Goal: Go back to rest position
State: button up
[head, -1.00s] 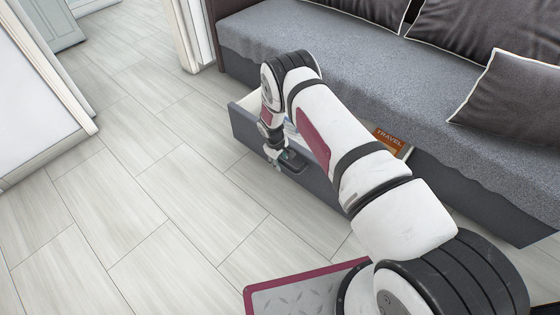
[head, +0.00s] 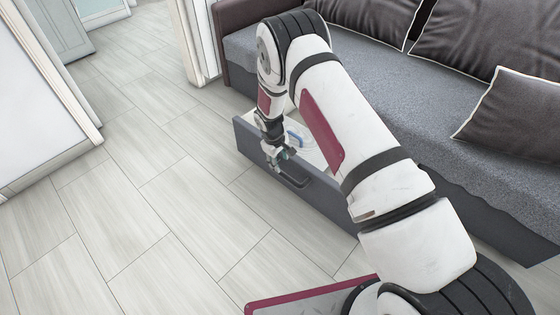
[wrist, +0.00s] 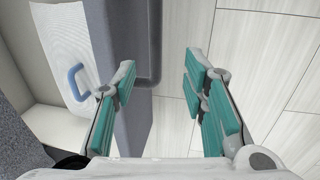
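My gripper (head: 279,158) hangs at the front of the pulled-out drawer (head: 325,203), near its dark handle (head: 292,176). In the wrist view my gripper (wrist: 160,98) has its teal-padded fingers spread wide with nothing between them. The drawer's grey front (wrist: 132,100) runs below the fingers. The drawer handle (wrist: 153,40) lies beyond the fingertips, apart from the pads. My arm hides part of the drawer in the head view.
The drawer sits under a grey sofa (head: 400,100) with dark cushions (head: 512,120). A blue handle-shaped thing (wrist: 76,82) shows inside the drawer. Pale floor (head: 140,220) is clear to the left. A white panel (head: 40,100) stands at the far left.

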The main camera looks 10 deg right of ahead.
jog(key=s+d+r+m, duration=0.1)
jog(key=s+d+r, duration=0.15)
jog(key=r, duration=1.05)
jog(key=s+d+r+m, duration=0.1)
jog(key=s+r+m, duration=0.15)
jog(key=r, duration=1.05)
jog(key=s+d+r+m, duration=0.1)
jog(key=s+d+r, duration=0.1)
jog(key=s+r, duration=1.2)
jog(key=s+r+m+g+y, duration=0.1)
jog(key=s+r, duration=0.2)
jog(key=s, duration=1.2)
jog(key=s+r+m+y, duration=0.1)
jog(key=s+r+m, duration=0.15)
jog(key=s, duration=1.25)
notch_tip(320, 180, up, 32)
jog(key=t+p, duration=0.4)
jog(key=p, duration=2.5)
jog(key=shift+w+d+n, duration=0.2)
jog(key=shift+w+n, duration=0.05)
jog(key=shift+n, duration=0.15)
jog(key=shift+f, duration=0.1)
